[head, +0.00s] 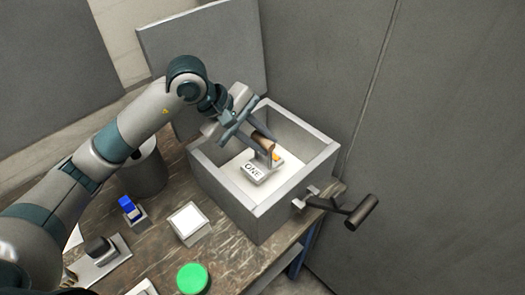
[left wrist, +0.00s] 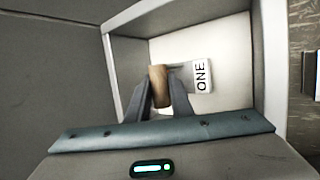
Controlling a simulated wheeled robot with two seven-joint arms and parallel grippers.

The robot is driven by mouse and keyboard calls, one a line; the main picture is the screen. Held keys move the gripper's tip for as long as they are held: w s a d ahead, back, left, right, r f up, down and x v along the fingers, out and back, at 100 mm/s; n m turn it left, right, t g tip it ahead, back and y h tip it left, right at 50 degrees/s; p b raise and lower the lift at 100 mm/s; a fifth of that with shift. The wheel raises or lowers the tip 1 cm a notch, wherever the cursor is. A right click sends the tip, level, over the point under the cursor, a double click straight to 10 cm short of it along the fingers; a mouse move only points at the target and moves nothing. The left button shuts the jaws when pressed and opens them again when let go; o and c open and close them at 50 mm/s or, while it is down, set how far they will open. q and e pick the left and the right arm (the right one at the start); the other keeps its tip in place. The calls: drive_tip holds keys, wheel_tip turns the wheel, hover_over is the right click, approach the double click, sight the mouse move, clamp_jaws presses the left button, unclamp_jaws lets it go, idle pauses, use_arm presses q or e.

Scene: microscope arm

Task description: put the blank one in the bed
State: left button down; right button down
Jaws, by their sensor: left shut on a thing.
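My left gripper (head: 265,150) is inside the open grey box (head: 265,217), which has a white floor. It is shut on a brown cylindrical piece (head: 262,142), which also shows between the fingers in the left wrist view (left wrist: 158,86). A block with a plain white top (head: 188,220) stands on the table outside the box. My right gripper is out of view.
A crank handle (head: 358,210) sticks out from the box's right side. A raised grey lid (head: 205,50) stands behind it. On the wooden table (head: 225,262) are a blue-topped piece (head: 130,208), a green disc (head: 192,278) and a dark-knobbed piece (head: 99,249). A grey cylinder (head: 146,172) stands left.

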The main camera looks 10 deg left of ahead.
sight(275, 161)
use_arm(q)
drive_tip(key=shift+f+b, duration=0.55)
drive_tip(key=shift+f, duration=1.25)
drive_tip(key=shift+f, duration=0.15)
drive_tip(key=c, duration=1.6)
unclamp_jaws()
drive_tip(key=shift+o, duration=0.2)
